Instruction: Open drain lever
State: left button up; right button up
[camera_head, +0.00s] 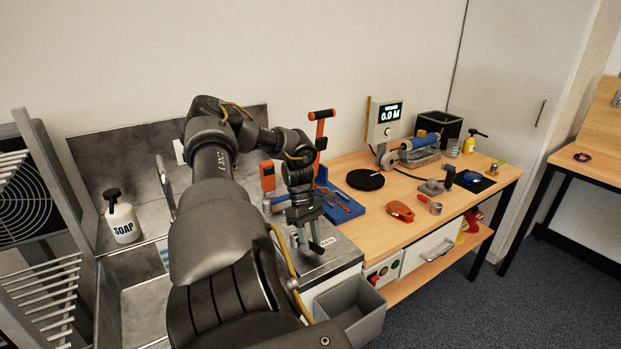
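My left gripper (306,243) points down over the front right corner of the steel sink counter (336,258). Dark finger parts and a lighter grey piece show below its body, but they are too small to tell whether the fingers are apart or shut on anything. A small white label (327,242) lies on the counter just right of the fingers; its print is hard to read. I cannot make out a drain lever for certain; it may be hidden at the gripper. My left arm covers much of the sink. My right gripper is not in view.
An orange-topped handle (320,128) rises behind my gripper. A blue tool tray (343,207) lies close to its right. A grey open bin (352,309) sits below the counter edge.

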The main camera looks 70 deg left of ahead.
pick_arm(q)
jog(key=shift+o, duration=0.3)
jog(key=shift+r, duration=0.1)
jog(key=shift+a+r, duration=0.2)
jog(key=shift+r, duration=0.05)
jog(key=b+v, duration=0.1)
jog(key=v, duration=0.9)
jog(key=shift+w, duration=0.1)
